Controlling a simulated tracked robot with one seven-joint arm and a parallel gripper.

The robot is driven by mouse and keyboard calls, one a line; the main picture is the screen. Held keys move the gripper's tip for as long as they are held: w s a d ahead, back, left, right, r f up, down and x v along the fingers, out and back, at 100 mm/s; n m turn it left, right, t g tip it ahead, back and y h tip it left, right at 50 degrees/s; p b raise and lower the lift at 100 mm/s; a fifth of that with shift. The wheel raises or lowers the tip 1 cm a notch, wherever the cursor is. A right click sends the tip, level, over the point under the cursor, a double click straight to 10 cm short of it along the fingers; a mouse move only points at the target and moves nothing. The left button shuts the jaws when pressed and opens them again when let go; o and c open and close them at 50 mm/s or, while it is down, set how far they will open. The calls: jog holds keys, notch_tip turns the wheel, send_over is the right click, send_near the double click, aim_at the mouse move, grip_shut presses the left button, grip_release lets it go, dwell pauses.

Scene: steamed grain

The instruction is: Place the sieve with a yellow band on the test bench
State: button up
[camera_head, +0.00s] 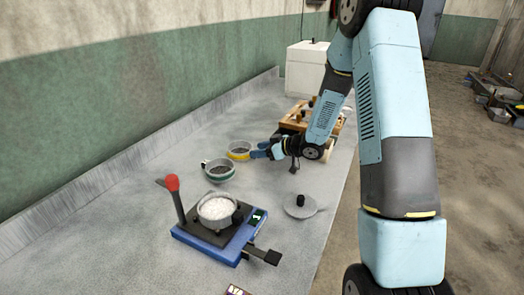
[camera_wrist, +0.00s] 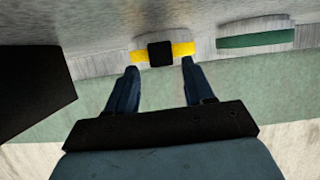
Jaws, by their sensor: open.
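The sieve with a yellow band (camera_head: 238,156) stands upright on the grey bench top (camera_head: 130,215), near the back wall. In the wrist view its yellow band (camera_wrist: 183,48) shows with a black handle block in front. My gripper (camera_head: 257,150) is open and low beside the sieve, on its right. In the wrist view my two fingertips (camera_wrist: 160,67) point at the black handle, one towards each side of it; contact cannot be told. A blue device (camera_head: 206,247) with a red-knobbed lever and a bowl of white grain stands nearer. Which surface is the test bench is not marked.
A sieve with a green band (camera_head: 219,179) stands close beside the yellow one. A round lid with a black knob (camera_head: 300,211) lies right of the device. A wooden rack (camera_head: 292,123) and a white box (camera_head: 305,72) stand behind my gripper. The front-left bench is clear.

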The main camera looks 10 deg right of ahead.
jog(key=shift+s+f, duration=0.1)
jog(key=shift+f, duration=0.1)
jog(key=v, duration=1.1)
jog(key=shift+d+r, duration=0.3)
jog(key=shift+r, duration=0.05)
jog(key=w+d+r+m+t+h, duration=0.1)
jog(key=d+r+m+t+h, duration=0.1)
jog(key=d+r+h, duration=0.3)
jog(key=d+r+m+t+h, duration=0.1)
jog(key=r+t+h, duration=0.15)
jog(key=r, duration=0.35)
jog(key=s+d+r+m+g+h, duration=0.1)
jog(key=s+d+r+m+h, duration=0.2)
jog(key=s+r+m+h, duration=0.25)
jog(key=s+a+r+m+g+y, duration=0.1)
jog(key=s+a+r+g, duration=0.1)
jog(key=s, duration=1.1)
jog(key=s+a+r+m+g, duration=0.2)
jog(key=s+r+g, duration=0.1)
jog(key=s, duration=1.1)
jog(key=shift+a+y, duration=0.2)
jog(key=shift+y, duration=0.2)
